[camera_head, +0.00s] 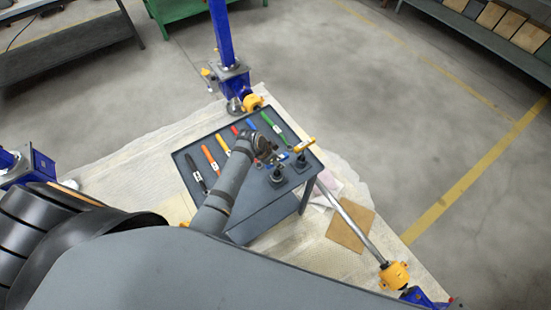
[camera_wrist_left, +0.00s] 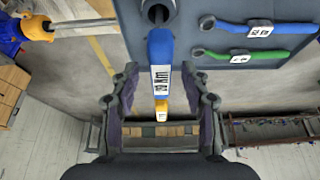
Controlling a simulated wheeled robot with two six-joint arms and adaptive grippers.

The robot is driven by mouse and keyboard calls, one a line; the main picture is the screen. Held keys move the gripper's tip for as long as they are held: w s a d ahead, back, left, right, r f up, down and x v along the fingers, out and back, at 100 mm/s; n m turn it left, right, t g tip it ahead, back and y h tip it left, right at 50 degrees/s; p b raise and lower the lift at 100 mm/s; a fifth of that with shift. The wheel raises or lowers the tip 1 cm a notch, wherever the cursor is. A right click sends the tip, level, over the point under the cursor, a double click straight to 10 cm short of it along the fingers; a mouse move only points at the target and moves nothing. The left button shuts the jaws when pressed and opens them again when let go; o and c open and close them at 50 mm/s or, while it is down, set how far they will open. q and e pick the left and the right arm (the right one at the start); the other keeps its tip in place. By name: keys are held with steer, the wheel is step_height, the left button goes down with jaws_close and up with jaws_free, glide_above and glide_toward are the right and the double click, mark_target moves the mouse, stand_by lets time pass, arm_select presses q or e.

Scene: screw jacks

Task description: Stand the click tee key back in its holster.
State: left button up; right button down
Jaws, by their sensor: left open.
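A blue tool (camera_wrist_left: 161,62) with a white label, which looks like the click tee key, shows between my open left jaws (camera_wrist_left: 160,100) in the wrist view. A yellow piece (camera_wrist_left: 162,108) is at its lower end; I cannot tell whether it belongs to the tool. The jaws stand apart on both sides, not visibly touching it. In the head view my left gripper (camera_head: 265,150) is beside the blue piece (camera_head: 279,157), over the table. A dark holster (camera_head: 277,177) is just below. Whether the tool sits in it is unclear. My right gripper is not in view.
A yellow tee handle (camera_head: 304,144) stands above a second dark holster (camera_head: 302,164). Several coloured-handled tools, including a green one (camera_head: 272,127), lie on the grey table (camera_head: 240,205). A steel tube (camera_head: 350,224) passes the table's right side. A blue jack (camera_head: 222,40) stands behind.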

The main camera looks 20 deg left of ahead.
arm_select(q)
steer(key=v, duration=1.2)
steer(key=shift+a, duration=0.1)
